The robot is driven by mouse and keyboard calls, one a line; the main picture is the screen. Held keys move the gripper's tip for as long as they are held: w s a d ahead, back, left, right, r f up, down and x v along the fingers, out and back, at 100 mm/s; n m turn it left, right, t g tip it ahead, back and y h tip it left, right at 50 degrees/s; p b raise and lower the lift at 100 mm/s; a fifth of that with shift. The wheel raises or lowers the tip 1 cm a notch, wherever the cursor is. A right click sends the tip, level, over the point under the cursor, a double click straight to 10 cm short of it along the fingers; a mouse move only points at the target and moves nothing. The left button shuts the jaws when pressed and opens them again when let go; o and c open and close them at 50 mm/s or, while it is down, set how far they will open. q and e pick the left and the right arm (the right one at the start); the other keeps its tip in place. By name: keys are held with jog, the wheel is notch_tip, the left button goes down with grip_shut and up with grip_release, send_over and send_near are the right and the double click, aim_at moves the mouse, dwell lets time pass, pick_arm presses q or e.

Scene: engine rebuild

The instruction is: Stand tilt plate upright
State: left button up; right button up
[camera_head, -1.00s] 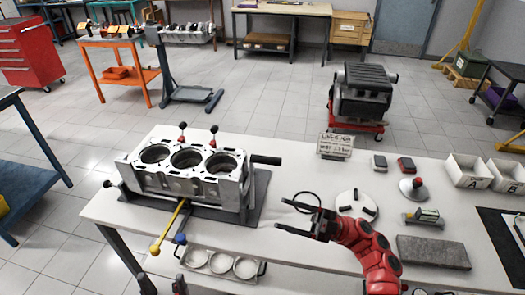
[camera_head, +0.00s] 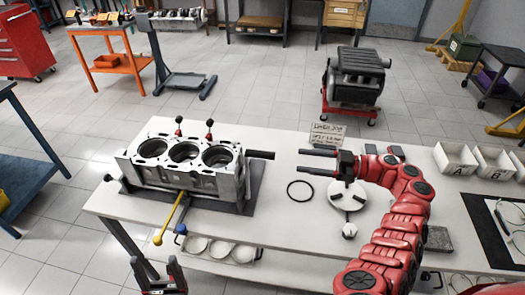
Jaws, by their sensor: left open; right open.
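A grey engine block (camera_head: 185,165) with three open bores sits level on a dark flat plate (camera_head: 252,197), which looks like the tilt plate, on the white table. A yellow lever (camera_head: 171,222) with a ball end slopes down from the front of the block, and a black bar (camera_head: 260,154) sticks out at its right. My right gripper (camera_head: 303,162) is open and empty, pointing left, to the right of this bar and apart from it. My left gripper (camera_head: 155,263) is open and empty at the bottom edge, in front of the table and below the lever's ball.
A black ring (camera_head: 300,190) and a round white plate with dark knobs (camera_head: 347,194) lie beneath and beside my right gripper. A tray with several round openings (camera_head: 221,248) is at the table's front. White bins (camera_head: 456,159) stand at the right.

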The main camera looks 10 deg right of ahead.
jog(key=p, duration=0.4)
send_near(248, 153)
jog(key=x, duration=0.5)
jog(key=shift+w+f, duration=0.35)
jog(key=shift+f, duration=0.05)
jog(key=shift+w+a+f, duration=0.15)
jog(key=shift+w+a, duration=0.1)
jog(key=shift+a, duration=0.2)
grip_shut()
